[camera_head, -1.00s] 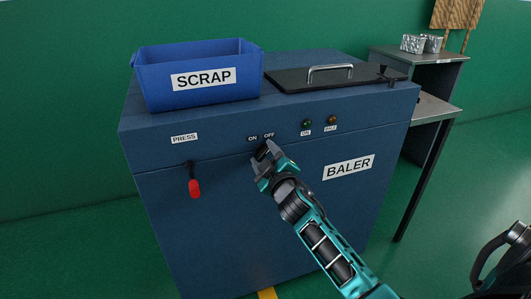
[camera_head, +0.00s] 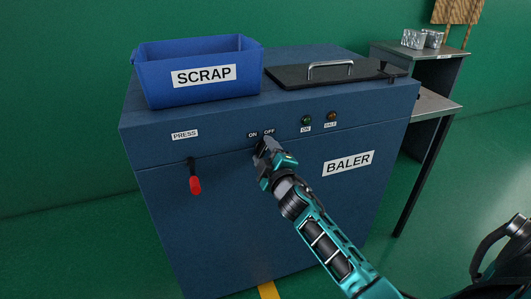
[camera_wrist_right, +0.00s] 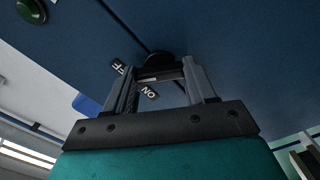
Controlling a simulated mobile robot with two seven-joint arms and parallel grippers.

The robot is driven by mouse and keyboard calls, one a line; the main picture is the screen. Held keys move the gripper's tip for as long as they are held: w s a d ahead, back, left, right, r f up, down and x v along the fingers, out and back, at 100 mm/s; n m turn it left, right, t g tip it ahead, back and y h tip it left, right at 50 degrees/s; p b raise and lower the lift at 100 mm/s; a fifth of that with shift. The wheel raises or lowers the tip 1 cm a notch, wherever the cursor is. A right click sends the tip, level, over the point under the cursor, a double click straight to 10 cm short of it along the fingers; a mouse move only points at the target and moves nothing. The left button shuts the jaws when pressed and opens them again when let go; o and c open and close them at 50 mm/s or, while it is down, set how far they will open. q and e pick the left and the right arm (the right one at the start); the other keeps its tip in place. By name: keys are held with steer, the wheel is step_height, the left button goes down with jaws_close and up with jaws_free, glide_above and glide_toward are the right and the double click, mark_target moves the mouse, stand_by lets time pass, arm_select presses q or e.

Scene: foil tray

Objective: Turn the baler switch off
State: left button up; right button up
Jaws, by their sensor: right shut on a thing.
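The blue baler (camera_head: 255,220) stands in front of me, with ON and OFF labels (camera_head: 261,134) on its front face. My right gripper (camera_head: 264,146) is at the front just below these labels and hides most of the switch in the head view. In the right wrist view the dark switch (camera_wrist_right: 158,60) shows between the fingertips of my right gripper (camera_wrist_right: 160,76), which is shut on its handle. The exact angle of the handle is hard to tell. My left gripper is not in view.
A red-tipped press lever (camera_head: 195,184) hangs left of the switch. Green (camera_head: 306,120) and amber (camera_head: 332,117) lamps sit to its right. A blue SCRAP bin (camera_head: 155,83) and a black lid (camera_head: 300,80) are on top. A side table (camera_head: 437,104) stands at right.

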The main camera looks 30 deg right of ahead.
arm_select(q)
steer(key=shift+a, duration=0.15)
arm_select(e)
steer(key=o, duration=1)
steer(key=shift+o, duration=0.2)
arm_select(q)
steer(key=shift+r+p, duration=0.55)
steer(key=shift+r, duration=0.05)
arm_select(e)
steer(key=v, duration=1.3)
steer(key=s+a+f+m+g+y+p, duration=0.3)
steer(key=s+a+p, duration=0.2)
steer(key=s+a, duration=0.1)
steer(key=s+a+f+m+g+y+p, duration=0.3)
steer(key=s+a+p, duration=0.3)
steer(key=s+a, duration=0.1)
steer(key=shift+s+a+f+m+g, duration=0.25)
steer(key=shift+a+f+m+g, duration=0.15)
steer(key=shift+a, duration=0.4)
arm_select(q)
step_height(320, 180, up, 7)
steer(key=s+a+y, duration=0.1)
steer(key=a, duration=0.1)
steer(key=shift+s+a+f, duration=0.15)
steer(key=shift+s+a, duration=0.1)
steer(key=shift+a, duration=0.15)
arm_select(e)
steer(key=shift+c, duration=0.2)
